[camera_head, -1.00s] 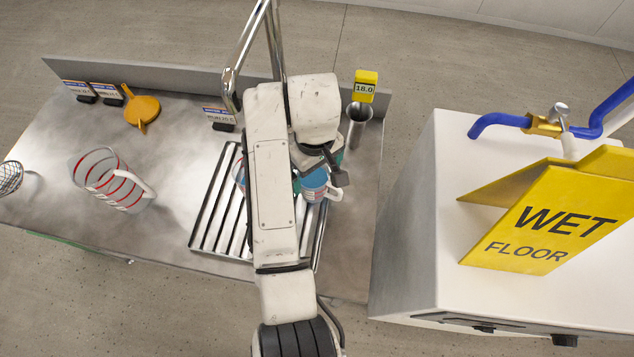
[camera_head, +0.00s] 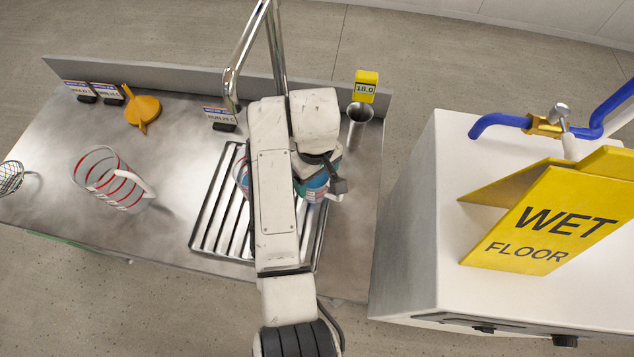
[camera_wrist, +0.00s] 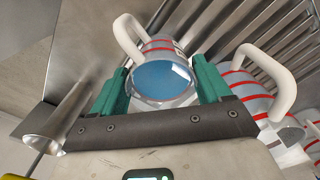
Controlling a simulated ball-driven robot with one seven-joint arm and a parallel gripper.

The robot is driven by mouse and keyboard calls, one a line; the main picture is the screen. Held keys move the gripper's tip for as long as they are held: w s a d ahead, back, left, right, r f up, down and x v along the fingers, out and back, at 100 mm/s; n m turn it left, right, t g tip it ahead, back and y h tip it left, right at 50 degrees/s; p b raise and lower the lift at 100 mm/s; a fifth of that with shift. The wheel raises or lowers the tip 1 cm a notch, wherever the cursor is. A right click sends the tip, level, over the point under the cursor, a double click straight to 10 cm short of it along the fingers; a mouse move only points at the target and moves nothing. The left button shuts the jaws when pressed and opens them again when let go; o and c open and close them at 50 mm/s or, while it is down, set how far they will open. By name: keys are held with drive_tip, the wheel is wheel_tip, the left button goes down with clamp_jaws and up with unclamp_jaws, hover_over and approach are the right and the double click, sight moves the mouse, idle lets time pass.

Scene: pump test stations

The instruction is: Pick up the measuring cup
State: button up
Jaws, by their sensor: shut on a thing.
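A clear measuring cup with red bands, a white handle and blue liquid is in the wrist view (camera_wrist: 165,80), between the two green fingers of my gripper (camera_wrist: 161,68). My gripper is shut on it. In the head view this cup (camera_head: 316,190) shows beside my wrist over the right part of the drain grate, partly covered by my arm. I cannot tell whether it touches the grate. A second red-banded cup (camera_wrist: 242,88) stands close to my right finger in the wrist view. A larger red-banded jug (camera_head: 108,183) stands on the left of the counter.
The slatted drain grate (camera_head: 213,215) lies under my arm. A faucet (camera_head: 232,80) rises behind it. A metal cylinder (camera_head: 358,122) and yellow 18.0 display (camera_head: 365,86) stand right. A yellow funnel (camera_head: 142,110), label stands (camera_head: 219,115) and wire basket (camera_head: 10,177) are left. A wet-floor sign (camera_head: 540,220) stands right.

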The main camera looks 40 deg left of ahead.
drive_tip(key=shift+c, duration=1.1)
